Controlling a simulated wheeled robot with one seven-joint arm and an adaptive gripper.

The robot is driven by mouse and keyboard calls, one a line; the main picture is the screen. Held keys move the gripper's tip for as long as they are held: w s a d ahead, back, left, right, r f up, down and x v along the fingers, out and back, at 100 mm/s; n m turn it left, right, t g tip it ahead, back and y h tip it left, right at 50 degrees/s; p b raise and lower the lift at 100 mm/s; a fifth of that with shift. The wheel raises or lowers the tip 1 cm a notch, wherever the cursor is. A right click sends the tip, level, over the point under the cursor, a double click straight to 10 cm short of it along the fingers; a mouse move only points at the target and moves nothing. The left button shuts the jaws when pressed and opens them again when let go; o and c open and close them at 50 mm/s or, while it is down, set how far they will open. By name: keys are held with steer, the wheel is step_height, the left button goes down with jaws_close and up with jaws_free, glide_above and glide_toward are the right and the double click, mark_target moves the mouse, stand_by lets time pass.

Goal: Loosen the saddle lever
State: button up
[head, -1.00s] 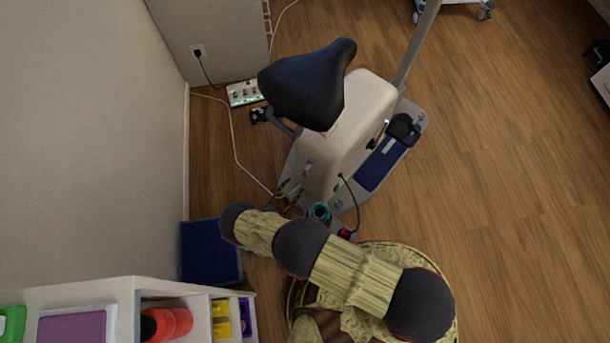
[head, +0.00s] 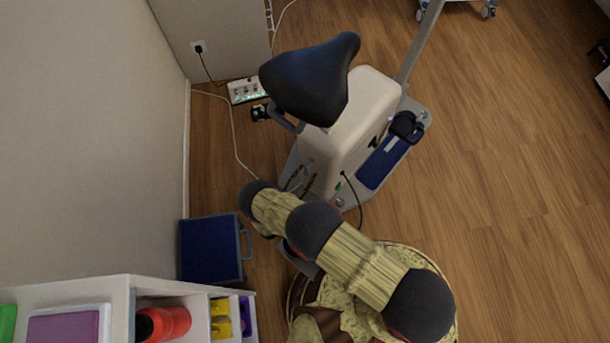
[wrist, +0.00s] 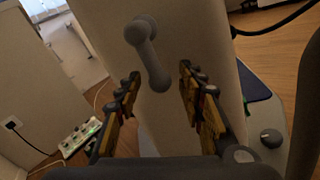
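The saddle lever (wrist: 150,55) is a grey lever with a rounded knob on the pale body of the exercise bike (head: 362,112). In the wrist view it stands just beyond and between my fingertips. My gripper (wrist: 160,74) is open, with one finger on each side of the lever's lower part; I cannot tell whether either finger touches it. In the head view my gripper (head: 300,181) is at the rear of the bike body, below the black saddle (head: 308,80). The lever is hard to make out there.
A power strip (head: 247,91) with cables lies on the floor by the wall. A blue case (head: 209,250) lies left of my arm. A white shelf (head: 125,292) with coloured items is at the lower left. Open wooden floor lies right of the bike.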

steer(key=shift+c, duration=0.3)
jaws_close()
stand_by(0.6)
